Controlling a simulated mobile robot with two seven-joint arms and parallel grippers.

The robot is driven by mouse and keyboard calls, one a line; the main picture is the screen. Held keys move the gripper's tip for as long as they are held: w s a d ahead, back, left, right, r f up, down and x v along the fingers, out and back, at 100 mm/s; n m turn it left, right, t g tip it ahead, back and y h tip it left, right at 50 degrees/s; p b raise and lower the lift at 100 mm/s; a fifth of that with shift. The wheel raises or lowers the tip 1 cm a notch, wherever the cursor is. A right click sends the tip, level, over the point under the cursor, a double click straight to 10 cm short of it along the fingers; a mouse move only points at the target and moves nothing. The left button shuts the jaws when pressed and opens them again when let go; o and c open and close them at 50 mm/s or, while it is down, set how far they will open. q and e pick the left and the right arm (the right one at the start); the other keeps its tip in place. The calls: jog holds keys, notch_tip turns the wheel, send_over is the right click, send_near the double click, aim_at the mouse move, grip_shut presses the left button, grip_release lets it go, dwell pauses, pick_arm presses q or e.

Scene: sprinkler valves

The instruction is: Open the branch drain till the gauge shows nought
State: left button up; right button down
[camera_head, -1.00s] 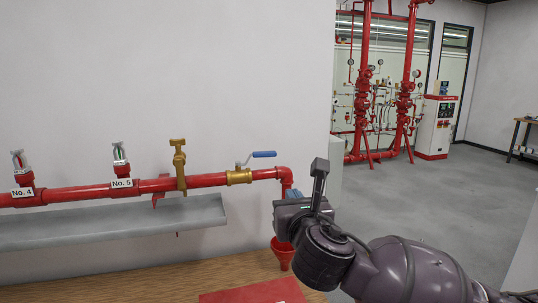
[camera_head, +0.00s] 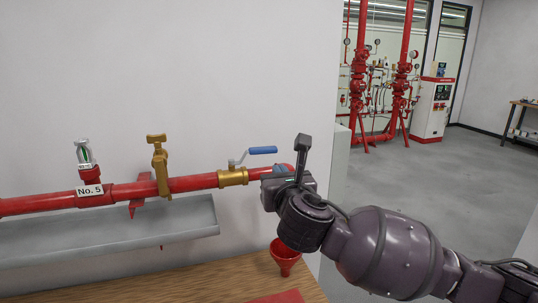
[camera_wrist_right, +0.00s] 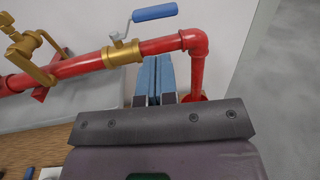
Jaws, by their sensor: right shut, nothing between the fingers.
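The branch drain is a brass valve (camera_head: 233,177) near the right end of the red branch pipe (camera_head: 200,183). Its blue lever handle (camera_head: 262,150) stands above the pipe and points right, roughly along it. The wrist view shows the valve (camera_wrist_right: 122,52) and the handle (camera_wrist_right: 154,12) too. My right gripper (camera_head: 272,174) is by the pipe's end elbow, partly covering it, right of and below the handle. In the wrist view its blue fingers (camera_wrist_right: 153,75) are together and empty, apart from the handle. No gauge on the branch can be made out. My left gripper is out of view.
A brass fitting (camera_head: 160,165) and the No. 5 sprinkler (camera_head: 84,157) are further left on the pipe. A grey trough (camera_head: 110,232) runs beneath. A red funnel (camera_head: 285,258) stands below the elbow, by the wooden bench (camera_head: 190,277). Red risers (camera_head: 358,90) stand far behind.

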aim_at(268, 152)
pick_arm(q)
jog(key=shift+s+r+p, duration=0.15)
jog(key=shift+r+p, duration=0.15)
jog(key=shift+p, duration=0.25)
pick_arm(e)
jog(key=w, duration=0.3)
jog(key=w+a, duration=0.1)
jog(key=w, duration=0.3)
jog(key=w+a, duration=0.1)
jog(key=w, duration=0.2)
jog(key=shift+w+a, duration=0.1)
jog(key=shift+w, duration=0.2)
jog(key=shift+w, duration=0.1)
